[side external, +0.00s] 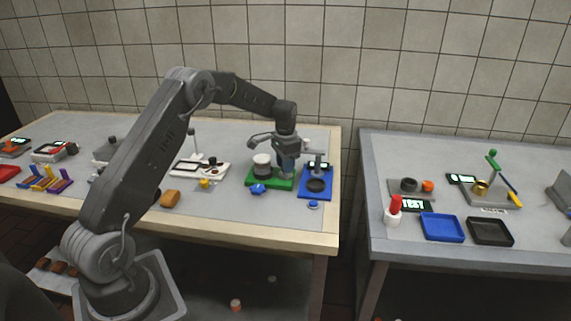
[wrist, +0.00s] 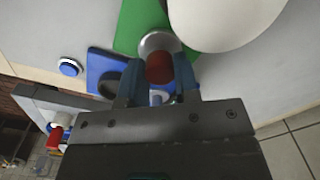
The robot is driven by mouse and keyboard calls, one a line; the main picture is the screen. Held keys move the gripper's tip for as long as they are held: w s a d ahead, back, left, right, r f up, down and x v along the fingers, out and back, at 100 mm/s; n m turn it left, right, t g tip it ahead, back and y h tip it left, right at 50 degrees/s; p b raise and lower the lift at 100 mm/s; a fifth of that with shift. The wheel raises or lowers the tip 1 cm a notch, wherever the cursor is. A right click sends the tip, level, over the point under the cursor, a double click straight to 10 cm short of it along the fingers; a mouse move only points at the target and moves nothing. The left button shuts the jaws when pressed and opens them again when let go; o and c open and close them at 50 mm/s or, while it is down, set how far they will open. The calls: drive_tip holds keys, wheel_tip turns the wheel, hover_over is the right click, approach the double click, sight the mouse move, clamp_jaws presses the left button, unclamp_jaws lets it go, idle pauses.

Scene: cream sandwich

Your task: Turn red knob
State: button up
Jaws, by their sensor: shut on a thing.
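The red knob (wrist: 160,68) sits on a round silver base (wrist: 158,42) at the edge of a green plate (wrist: 138,22). My gripper (wrist: 160,80) has one finger on each side of the knob and is shut on it. In the side view, my gripper (side external: 287,168) points down over the right part of the green plate (side external: 268,184), and the knob is hidden behind the fingers.
A blue device (side external: 315,186) stands just right of the green plate. A blue piece (side external: 257,189) and a blue button (side external: 313,204) lie in front. A white device (side external: 200,168) stands to the left. A gap separates this table from the right table (side external: 420,270), which holds trays.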

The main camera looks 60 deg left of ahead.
drive_tip(key=shift+m, duration=1.2)
drive_tip(key=shift+r, duration=0.1)
drive_tip(key=o, duration=0.9)
wheel_tip(320, 180, up, 14)
drive_tip(key=shift+f, duration=0.15)
